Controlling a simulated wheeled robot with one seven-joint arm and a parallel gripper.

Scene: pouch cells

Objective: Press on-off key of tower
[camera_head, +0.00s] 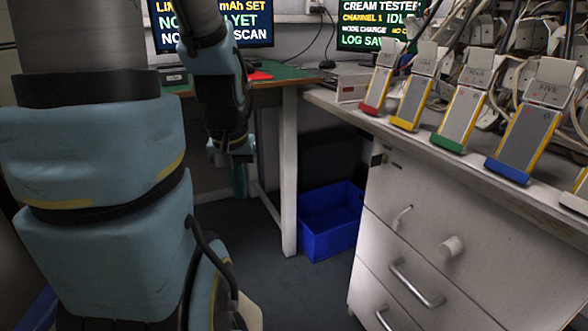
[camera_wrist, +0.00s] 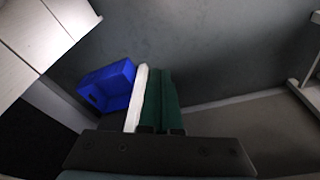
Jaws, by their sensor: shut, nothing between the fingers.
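I cannot make out a tower or its on-off key in either view. A dark shape (camera_head: 330,152) stands in shadow behind the blue crate, too dim to identify. My gripper (camera_head: 238,184) points down in front of the green-topped desk, left of its white leg. Its green fingers also show in the wrist view (camera_wrist: 160,103), side by side and closed together with nothing between them. They hang over the grey floor.
A blue crate (camera_head: 331,218) sits on the floor, right of the desk's white leg (camera_head: 288,175). A white drawer cabinet (camera_head: 425,235) fills the right, bearing several pouch-cell holders. Two screens (camera_head: 380,27) (camera_head: 232,25) stand at the back. Grey floor (camera_head: 262,262) is open near the front.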

